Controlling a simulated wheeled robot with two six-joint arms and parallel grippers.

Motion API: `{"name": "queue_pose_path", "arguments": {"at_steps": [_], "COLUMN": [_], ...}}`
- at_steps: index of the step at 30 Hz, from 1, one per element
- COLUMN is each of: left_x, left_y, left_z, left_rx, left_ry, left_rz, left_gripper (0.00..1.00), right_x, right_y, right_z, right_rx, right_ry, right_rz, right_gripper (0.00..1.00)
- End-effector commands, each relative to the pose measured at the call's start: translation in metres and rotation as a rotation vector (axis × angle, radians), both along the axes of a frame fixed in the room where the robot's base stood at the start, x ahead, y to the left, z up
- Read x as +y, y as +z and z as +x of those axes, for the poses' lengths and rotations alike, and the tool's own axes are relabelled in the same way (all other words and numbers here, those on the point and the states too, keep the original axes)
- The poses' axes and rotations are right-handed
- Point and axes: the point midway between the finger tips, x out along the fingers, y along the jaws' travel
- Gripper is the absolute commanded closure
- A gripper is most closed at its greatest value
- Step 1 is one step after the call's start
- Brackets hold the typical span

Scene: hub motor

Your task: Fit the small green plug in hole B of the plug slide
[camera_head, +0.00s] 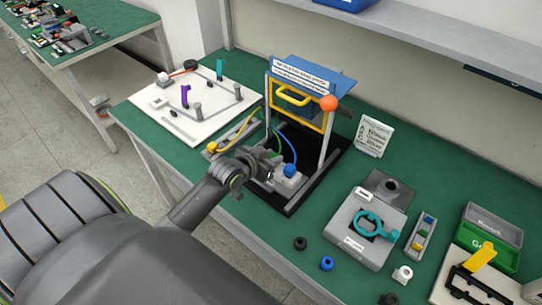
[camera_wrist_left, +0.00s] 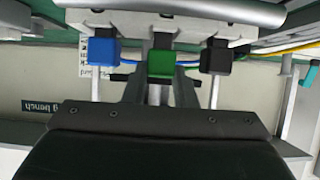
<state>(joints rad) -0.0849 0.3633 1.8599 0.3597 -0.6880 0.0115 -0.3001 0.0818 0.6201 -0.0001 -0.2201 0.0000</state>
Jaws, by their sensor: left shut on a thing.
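My left gripper (camera_head: 268,164) reaches in from the left to the grey plug slide (camera_head: 287,184) at the front of the black-based fixture. In the left wrist view, the small green plug (camera_wrist_left: 161,65) sits between the fingers of my left gripper (camera_wrist_left: 160,80), which are shut on it. It is the middle one of a row, with a blue plug (camera_wrist_left: 102,52) on the left and a black plug (camera_wrist_left: 217,58) on the right, against the grey slide (camera_wrist_left: 150,22). In the head view the gripper hides the green plug; the blue plug (camera_head: 290,170) shows. Hole letters cannot be read. My right gripper is out of view.
The fixture's yellow-framed gate (camera_head: 326,122) with an orange knob (camera_head: 329,103) rises behind the slide. Blue, green and yellow cables run nearby. A white board (camera_head: 180,125) lies behind left. A grey block with a teal ring (camera_head: 371,224) stands right, with loose small parts in front.

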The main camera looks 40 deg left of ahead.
Motion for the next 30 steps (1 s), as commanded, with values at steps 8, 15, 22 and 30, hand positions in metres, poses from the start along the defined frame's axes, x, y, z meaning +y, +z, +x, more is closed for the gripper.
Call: {"name": "queue_pose_path", "arguments": {"at_steps": [8, 15, 22, 30], "left_x": [-0.0001, -0.0001, 0.0, 0.001], "left_y": [-0.0063, -0.0077, -0.0077, -0.0049], "left_z": [0.0, 0.0, 0.0, -0.0073], "left_rx": [0.0, -0.001, 0.0, 0.001], "left_ry": [0.0, 0.0, 0.0, 0.0], "left_rz": [0.0, 0.0, 0.0, 0.002], "left_gripper": [0.97, 0.61, 0.5, 0.5], "right_x": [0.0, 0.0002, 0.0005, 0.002], "right_y": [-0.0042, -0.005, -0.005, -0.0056], "right_z": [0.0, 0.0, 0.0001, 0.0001], "right_rx": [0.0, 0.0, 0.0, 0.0], "right_ry": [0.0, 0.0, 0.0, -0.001], "right_rz": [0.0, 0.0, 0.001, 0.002], "right_gripper": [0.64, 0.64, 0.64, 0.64]}}
